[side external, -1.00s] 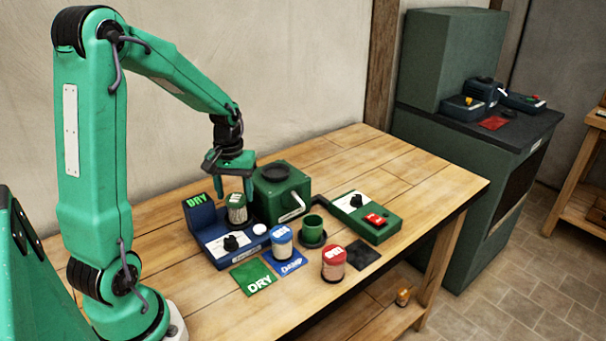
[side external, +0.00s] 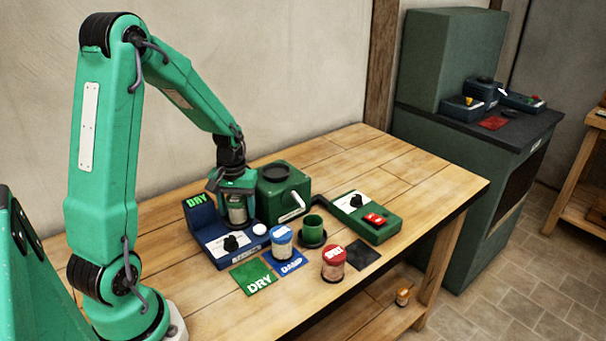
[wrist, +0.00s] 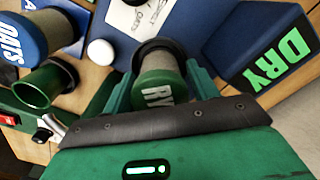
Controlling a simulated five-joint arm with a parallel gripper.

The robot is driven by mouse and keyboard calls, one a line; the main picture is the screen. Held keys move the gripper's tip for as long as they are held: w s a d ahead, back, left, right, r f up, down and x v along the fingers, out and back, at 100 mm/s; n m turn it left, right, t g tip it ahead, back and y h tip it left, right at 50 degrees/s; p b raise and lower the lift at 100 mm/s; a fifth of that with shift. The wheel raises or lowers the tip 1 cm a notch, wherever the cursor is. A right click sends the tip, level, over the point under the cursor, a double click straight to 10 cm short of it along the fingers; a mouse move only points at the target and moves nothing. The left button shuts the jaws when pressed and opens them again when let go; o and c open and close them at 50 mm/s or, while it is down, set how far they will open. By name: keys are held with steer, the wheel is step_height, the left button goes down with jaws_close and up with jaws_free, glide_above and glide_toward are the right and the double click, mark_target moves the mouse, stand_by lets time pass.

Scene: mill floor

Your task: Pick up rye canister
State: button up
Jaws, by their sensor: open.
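The rye canister has a green lid marked RY in the wrist view (wrist: 158,91) and a grainy body. In the side view the rye canister (side external: 237,213) stands upright on the blue tester (side external: 228,240), whose upright panel reads DRY. My gripper (side external: 232,195) is lowered over the canister from above. In the wrist view my gripper's fingers (wrist: 160,88) are open, one on each side of the canister. I cannot tell whether either finger touches it.
The blue-lidded oats canister (side external: 281,239), green cup (side external: 313,230), red-lidded canister (side external: 333,264) and green mill (side external: 282,192) stand close by. A green switch box (side external: 364,215) sits to the right. DRY (side external: 252,277) and DAMP (side external: 288,262) mats lie in front.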

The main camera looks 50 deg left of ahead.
mark_target(238, 199)
steer(key=shift+c, duration=0.2)
steer(key=c, duration=0.9)
steer(key=shift+c, duration=0.2)
steer(key=shift+r, duration=0.2)
steer(key=shift+r, duration=0.6)
steer(key=r, duration=0.1)
steer(key=d+r, duration=0.1)
steer(key=r, duration=0.1)
steer(key=d+r, duration=0.6)
steer(key=d, duration=0.4)
steer(key=shift+s+d+r, duration=0.15)
steer(key=shift+d+r, duration=0.1)
steer(key=shift+d, duration=0.1)
steer(key=shift+a, duration=0.1)
